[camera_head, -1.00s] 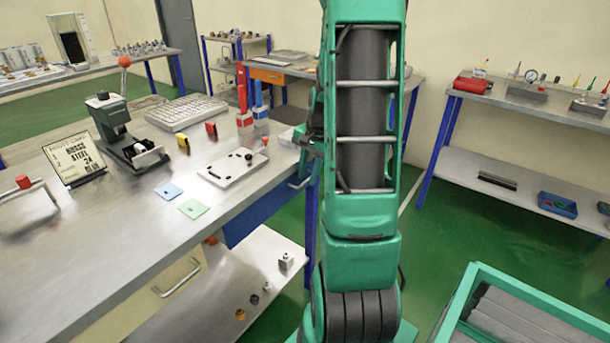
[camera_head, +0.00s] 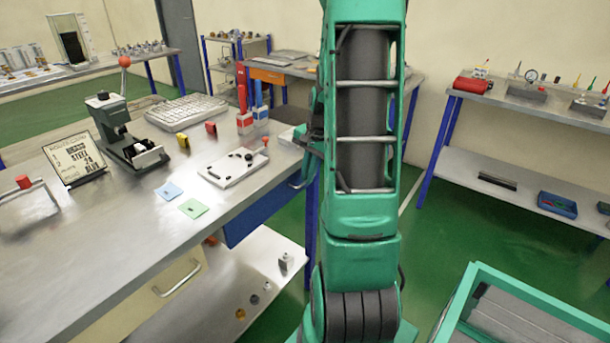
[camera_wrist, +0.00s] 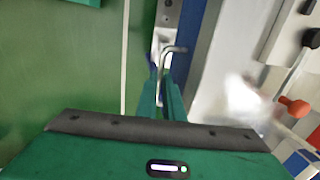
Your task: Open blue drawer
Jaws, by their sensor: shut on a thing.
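The blue drawer (camera_head: 258,212) is under the right end of the grey workbench, its front partly hidden by my arm. Its metal handle (camera_head: 300,181) shows just left of my arm. In the wrist view the blue front (camera_wrist: 197,45) is a strip beside the bench top, and the bent metal handle (camera_wrist: 173,50) reaches between my fingertips. My gripper (camera_wrist: 166,88) is shut on the handle. I see no clear gap between the drawer front and the bench.
The workbench top (camera_head: 100,235) carries a press (camera_head: 128,140), a keyboard (camera_head: 187,110), a white plate (camera_head: 230,168) and small cards. A lower shelf (camera_head: 225,285) holds small parts. Green floor is free to the right, with a green-framed cart (camera_head: 470,285) at lower right.

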